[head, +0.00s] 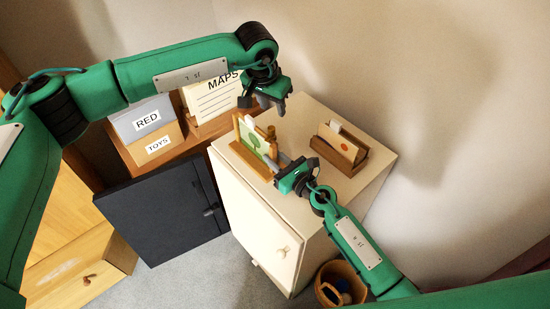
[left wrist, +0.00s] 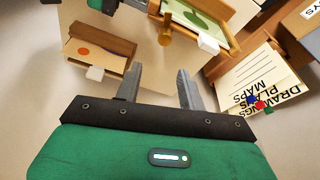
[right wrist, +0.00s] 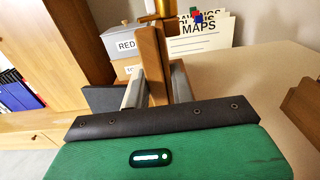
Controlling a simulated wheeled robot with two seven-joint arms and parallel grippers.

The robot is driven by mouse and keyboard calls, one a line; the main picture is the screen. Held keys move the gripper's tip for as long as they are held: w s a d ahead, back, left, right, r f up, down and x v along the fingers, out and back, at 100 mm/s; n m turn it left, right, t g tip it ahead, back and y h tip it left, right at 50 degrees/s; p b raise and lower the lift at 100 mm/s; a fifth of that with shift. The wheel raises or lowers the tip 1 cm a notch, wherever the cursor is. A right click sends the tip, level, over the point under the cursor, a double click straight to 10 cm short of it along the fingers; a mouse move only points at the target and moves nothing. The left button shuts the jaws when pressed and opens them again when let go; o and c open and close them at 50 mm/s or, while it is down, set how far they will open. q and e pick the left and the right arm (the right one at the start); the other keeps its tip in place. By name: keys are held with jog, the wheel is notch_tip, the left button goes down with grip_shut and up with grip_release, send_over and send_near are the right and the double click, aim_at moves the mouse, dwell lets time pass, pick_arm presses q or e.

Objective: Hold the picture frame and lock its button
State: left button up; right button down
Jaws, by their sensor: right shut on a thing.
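The picture frame (head: 249,160), wooden with a green tree picture, stands on the cream cabinet top. It also shows at the top of the left wrist view (left wrist: 204,22). My right gripper (head: 285,162) is shut on the frame's wooden edge (right wrist: 153,60), which stands between its fingers. A brass peg-like part (left wrist: 166,28) and a white block (left wrist: 208,44) stick out from the frame; I cannot tell for certain which is the button. My left gripper (head: 269,105) is open and empty, above and behind the frame, apart from it.
A wooden card holder (head: 336,157) stands to the right on the cabinet top (head: 300,113). Boxes marked RED (head: 147,120) and TOYS and a MAPS folder (head: 214,100) stand behind left.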

aim_at(271, 128)
pick_arm(q)
jog(key=n, duration=0.1)
jog(key=r+n, duration=0.1)
jog(key=shift+w+a+n+y, duration=0.1)
jog(key=shift+n+y, duration=0.2)
jog(key=shift+n, duration=0.1)
jog(key=shift+t, duration=0.3)
jog(key=shift+f, duration=4.35)
jog(key=shift+c, duration=0.2)
jog(key=c, duration=0.7)
jog(key=shift+o, duration=0.2)
jog(key=m, duration=0.2)
jog(key=shift+m, duration=0.4)
jog(key=o, duration=0.7)
jog(key=shift+h, duration=0.4)
